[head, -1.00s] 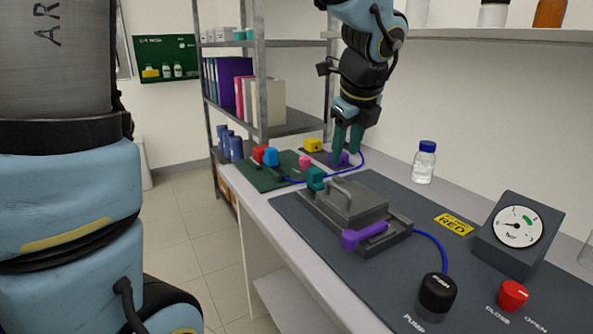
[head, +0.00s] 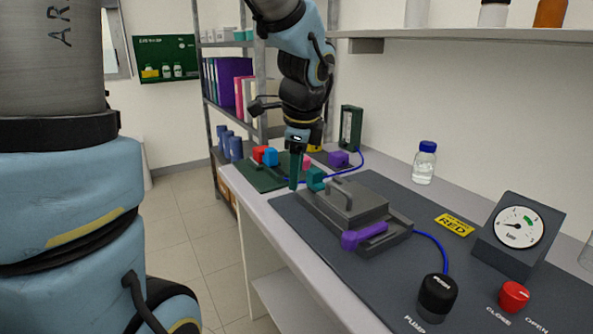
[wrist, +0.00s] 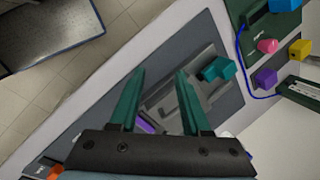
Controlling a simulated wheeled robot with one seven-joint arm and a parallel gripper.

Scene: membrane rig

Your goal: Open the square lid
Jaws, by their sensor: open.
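The square lid (head: 352,200) is a grey plate with a raised bar handle (head: 338,186), lying flat on a grey base on the dark mat. A purple lever (head: 364,236) lies along its near side, and a teal block (head: 316,178) sits at its far left corner. My gripper (head: 294,186) has teal fingers and points down just left of the teal block. In the wrist view my gripper (wrist: 158,76) is open and empty, with parts of the grey rig between and beyond its fingers. The teal block (wrist: 218,68) and part of the purple lever (wrist: 145,127) also show there.
A gauge (head: 519,227), a black pump knob (head: 437,293) and a red knob (head: 514,296) stand to the right. A blue-capped bottle (head: 424,163) stands behind. A green board (head: 262,177) with coloured blocks lies beyond my gripper. A wall shelf (head: 470,35) overhangs the bench.

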